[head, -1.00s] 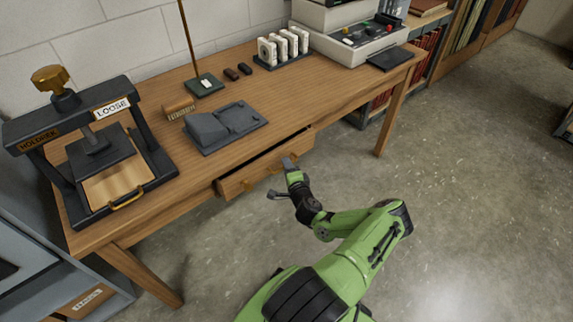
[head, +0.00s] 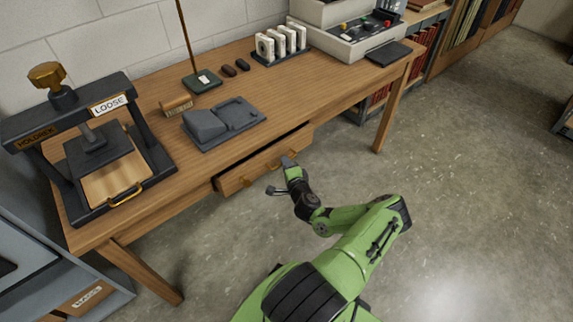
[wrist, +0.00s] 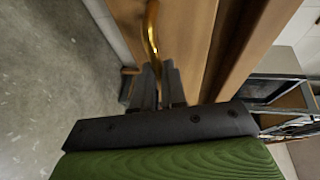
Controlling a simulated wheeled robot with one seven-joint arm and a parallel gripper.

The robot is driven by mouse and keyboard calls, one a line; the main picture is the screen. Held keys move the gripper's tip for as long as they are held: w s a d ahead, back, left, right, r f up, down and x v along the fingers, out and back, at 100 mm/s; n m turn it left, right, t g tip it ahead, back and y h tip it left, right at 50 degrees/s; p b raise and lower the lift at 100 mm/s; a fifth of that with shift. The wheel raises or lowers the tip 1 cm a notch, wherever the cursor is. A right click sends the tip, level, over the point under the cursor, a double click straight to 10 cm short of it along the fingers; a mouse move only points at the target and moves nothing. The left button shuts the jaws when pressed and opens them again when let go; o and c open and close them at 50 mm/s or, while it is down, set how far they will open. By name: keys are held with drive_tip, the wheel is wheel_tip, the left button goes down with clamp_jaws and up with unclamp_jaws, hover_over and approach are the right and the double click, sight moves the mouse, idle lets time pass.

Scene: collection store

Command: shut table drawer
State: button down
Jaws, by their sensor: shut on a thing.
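The table drawer (head: 235,180) stands partly open under the front edge of the wooden table (head: 350,77), with a dark gap showing above its front. My gripper (head: 289,160) is at the right part of the drawer front. In the wrist view my gripper (wrist: 164,75) has its fingers closed around the lower end of a curved brass handle (wrist: 152,35) on the drawer front (wrist: 185,30). In the head view my gripper covers part of the handle.
A press (head: 95,150) stands on the table's left end, a grey block stand (head: 222,122) in the middle, and a control box (head: 350,40) at the back right. The floor (head: 470,190) right of my arm is clear.

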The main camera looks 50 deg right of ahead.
sight(278, 156)
idle(0.8)
drive_tip(key=w, duration=0.4)
drive_tip(key=shift+d, duration=0.4)
drive_tip(key=shift+r, duration=0.1)
drive_tip(key=c, duration=1.2)
unclamp_jaws()
drive_tip(key=shift+w, duration=0.15)
